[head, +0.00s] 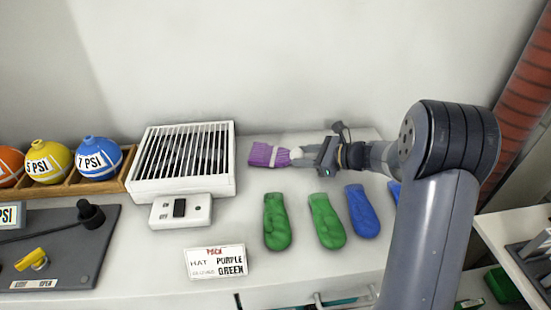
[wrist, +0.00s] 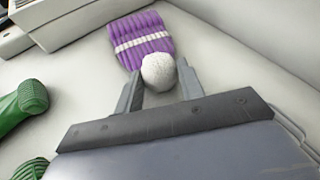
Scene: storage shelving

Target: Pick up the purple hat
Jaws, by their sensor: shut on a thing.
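The purple hat (head: 269,155) is a knitted hat with a white stripe and a white pom-pom, toward the back of the white counter. In the wrist view the hat (wrist: 142,38) lies ahead of the fingers, with its pom-pom between them. My gripper (head: 304,157) reaches in from the right and is shut on the pom-pom end of the hat. The fingers also show in the wrist view (wrist: 160,82). Whether the hat touches the counter is hard to tell.
A white slatted heater box (head: 183,160) with a switch panel (head: 181,210) stands left of the hat. Green mittens (head: 277,221) and blue mittens (head: 362,211) lie in front of my arm. A sign (head: 215,262) reads hat purple, green. A wall runs behind.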

